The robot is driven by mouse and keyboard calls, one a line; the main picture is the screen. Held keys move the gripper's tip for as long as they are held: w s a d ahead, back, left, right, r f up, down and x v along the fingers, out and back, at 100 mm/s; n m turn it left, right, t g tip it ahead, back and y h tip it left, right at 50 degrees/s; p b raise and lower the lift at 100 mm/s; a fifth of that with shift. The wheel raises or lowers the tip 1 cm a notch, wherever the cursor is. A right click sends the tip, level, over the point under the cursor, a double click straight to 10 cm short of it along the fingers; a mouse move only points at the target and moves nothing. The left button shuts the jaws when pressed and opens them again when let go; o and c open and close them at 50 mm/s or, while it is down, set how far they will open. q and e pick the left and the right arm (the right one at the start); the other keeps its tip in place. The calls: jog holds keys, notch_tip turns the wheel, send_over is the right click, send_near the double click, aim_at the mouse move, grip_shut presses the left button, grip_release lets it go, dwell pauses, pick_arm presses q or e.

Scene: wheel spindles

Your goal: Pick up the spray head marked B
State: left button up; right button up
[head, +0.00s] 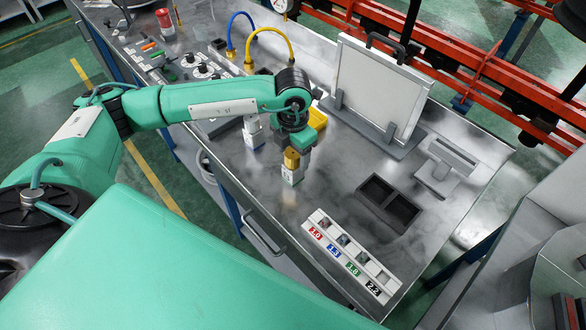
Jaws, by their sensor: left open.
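My left arm reaches in from the left, and its open gripper (294,146) points down over the metal bench. Directly below it is a small spray head with a gold upper part (291,159) and a pale block-like lower part, near the front of the bench. The gripper partly hides its top, and I cannot tell whether the fingers touch it. A second, grey-white spray head (253,131) stands to its left, partly behind my arm. I cannot read a letter B on either. My right gripper is not in view.
A white rack (333,232) with coloured number labels lies at the front right. Behind it is a black two-pocket tray (388,204). A yellow bin (317,119) sits just behind the gripper. An upright white panel (375,88) stands farther back. Bare bench lies right of the gripper.

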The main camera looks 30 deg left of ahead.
pick_arm(q)
grip_shut()
jog(key=shift+r, duration=0.1)
dwell(0.3)
